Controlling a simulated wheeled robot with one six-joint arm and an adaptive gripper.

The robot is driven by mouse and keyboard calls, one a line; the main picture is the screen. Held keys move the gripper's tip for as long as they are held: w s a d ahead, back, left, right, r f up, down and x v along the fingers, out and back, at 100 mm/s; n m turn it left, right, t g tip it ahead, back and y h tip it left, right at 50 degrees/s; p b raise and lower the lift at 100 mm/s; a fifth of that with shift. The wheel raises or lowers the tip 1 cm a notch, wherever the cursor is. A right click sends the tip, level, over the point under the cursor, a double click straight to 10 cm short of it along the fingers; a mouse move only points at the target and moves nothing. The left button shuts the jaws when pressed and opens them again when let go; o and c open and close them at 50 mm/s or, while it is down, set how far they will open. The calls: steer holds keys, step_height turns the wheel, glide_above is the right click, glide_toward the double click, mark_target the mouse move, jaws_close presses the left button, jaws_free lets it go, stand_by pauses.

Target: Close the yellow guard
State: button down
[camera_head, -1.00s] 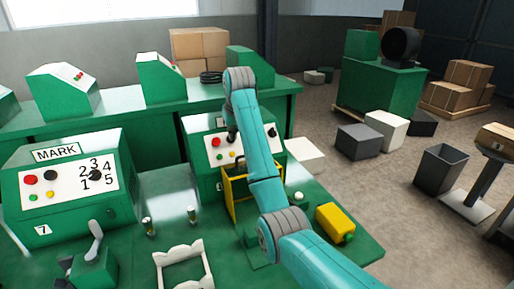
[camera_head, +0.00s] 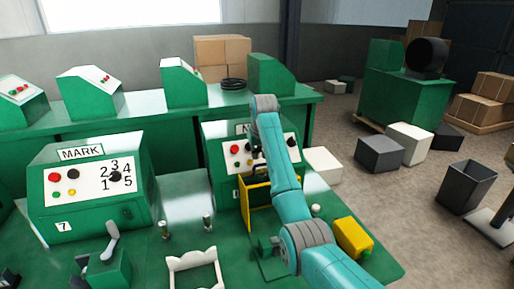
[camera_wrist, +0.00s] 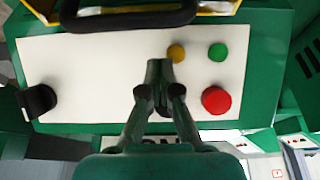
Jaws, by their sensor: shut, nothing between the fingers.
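The yellow guard (camera_head: 257,196) is a frame on the front of the green machine just below its white button panel, partly hidden behind my arm. In the wrist view a strip of yellow (camera_wrist: 215,7) shows at the top edge, with a black bar-shaped handle (camera_wrist: 125,20) across it. My gripper (camera_wrist: 159,64) is shut and empty in front of the white panel (camera_wrist: 85,65), its tips near the yellow button. The handle is apart from the fingertips. In the head view my gripper (camera_head: 257,153) is small and partly hidden by my arm.
The panel carries a red button (camera_wrist: 216,100), a green button (camera_wrist: 217,53), a yellow button (camera_wrist: 176,53) and a black knob (camera_wrist: 38,101). A MARK machine (camera_head: 90,190) stands to the left. A yellow box (camera_head: 353,238) lies right of my arm.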

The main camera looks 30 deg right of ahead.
mark_target(259, 172)
steer(key=shift+s+a, duration=0.3)
steer(key=shift+s, duration=0.65)
steer(key=shift+s+a, duration=0.25)
steer(key=shift+s, duration=0.65)
